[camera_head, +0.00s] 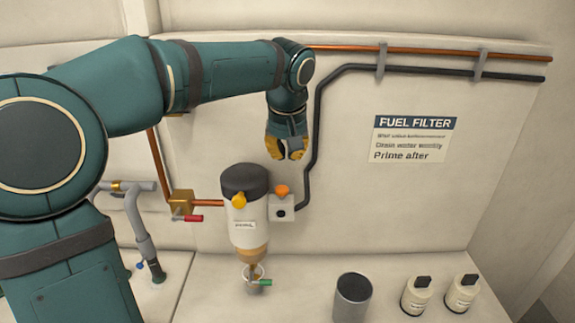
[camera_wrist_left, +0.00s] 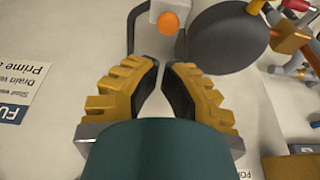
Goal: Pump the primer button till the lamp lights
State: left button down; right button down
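The fuel filter (camera_head: 247,215) hangs on the back wall, with a dark round cap (camera_head: 245,180), also in the left wrist view (camera_wrist_left: 215,45). An orange button (camera_head: 282,190) tops a small pale box (camera_head: 288,204) right of it; the button also shows in the left wrist view (camera_wrist_left: 168,22). A small dark round spot (camera_head: 280,213) on the box's front may be the lamp; it looks unlit. My left gripper (camera_head: 287,155) points down above the button, clear of it and empty. Its fingertips (camera_wrist_left: 160,65) have a narrow gap. My right gripper is out of view.
A green tap (camera_head: 261,282) is below. A dark cup (camera_head: 352,297) and two pale bottles (camera_head: 417,297) (camera_head: 461,295) stand right. A black pipe (camera_head: 315,130) runs close beside my gripper.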

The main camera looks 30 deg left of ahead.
pick_arm(q)
jog(key=v, duration=0.3)
jog(key=shift+d+f, duration=0.1)
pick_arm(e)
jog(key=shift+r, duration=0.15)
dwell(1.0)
